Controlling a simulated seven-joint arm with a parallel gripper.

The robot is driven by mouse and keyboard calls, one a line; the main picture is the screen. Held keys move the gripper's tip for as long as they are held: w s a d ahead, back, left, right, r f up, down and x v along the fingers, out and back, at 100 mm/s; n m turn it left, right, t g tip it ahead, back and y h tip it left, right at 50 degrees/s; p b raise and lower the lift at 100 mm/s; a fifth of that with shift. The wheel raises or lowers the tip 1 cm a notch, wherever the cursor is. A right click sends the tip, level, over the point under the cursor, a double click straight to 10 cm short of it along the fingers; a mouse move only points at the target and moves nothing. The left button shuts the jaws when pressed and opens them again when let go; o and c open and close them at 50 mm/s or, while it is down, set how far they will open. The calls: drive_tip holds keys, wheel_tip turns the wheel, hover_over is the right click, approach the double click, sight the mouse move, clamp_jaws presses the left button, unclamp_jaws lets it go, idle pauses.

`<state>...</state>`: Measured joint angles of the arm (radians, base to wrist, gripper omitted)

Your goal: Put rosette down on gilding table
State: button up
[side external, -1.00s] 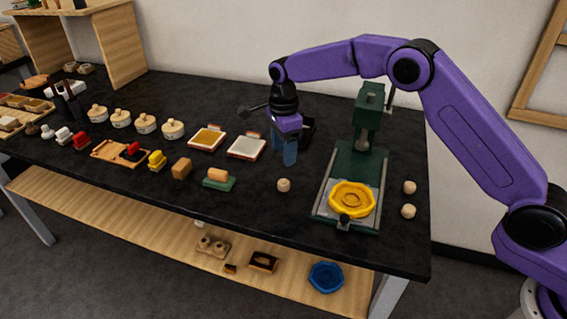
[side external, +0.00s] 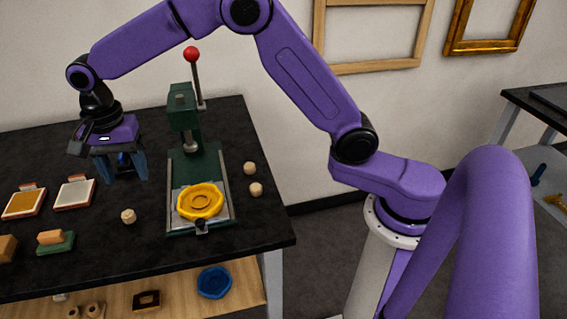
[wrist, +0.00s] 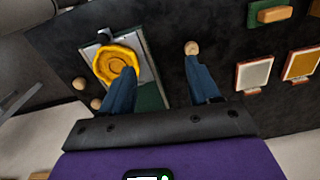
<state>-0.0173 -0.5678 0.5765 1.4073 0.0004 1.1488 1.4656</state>
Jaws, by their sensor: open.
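A yellow, scalloped round piece (side external: 200,201) with a ringed centre sits on the pale plate of a green press (side external: 187,165). It looks like a rosette or a mould holding one; I cannot tell which. It also shows in the wrist view (wrist: 118,62). My gripper (side external: 122,170) is open and empty, above the black table to the left of the press. In the wrist view its blue fingers (wrist: 160,70) are spread, and one overlaps the yellow piece's edge from this angle. A second dark table (side external: 545,105) is partly visible at the right; I cannot tell whether it is the gilding table.
Small wooden knobs (side external: 128,216) stand on both sides of the press. A red-tipped lever (side external: 191,55) rises behind it. Framed white (side external: 75,194) and amber (side external: 23,203) pads lie to the left. A blue scalloped piece (side external: 214,282) rests on the lower shelf.

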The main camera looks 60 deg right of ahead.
drive_tip(key=s+d+n, duration=0.6)
drive_tip(key=s+n, duration=0.1)
drive_tip(key=s, duration=0.4)
drive_tip(key=s+d+n, duration=0.6)
drive_tip(key=s+n, duration=0.2)
drive_tip(key=s, duration=0.3)
drive_tip(key=s+d+n, duration=0.7)
drive_tip(key=s, duration=0.4)
drive_tip(key=shift+s+r+n, duration=0.15)
drive_tip(key=shift+s+n, duration=0.15)
drive_tip(key=shift+s, duration=0.05)
drive_tip(key=shift+d, duration=0.1)
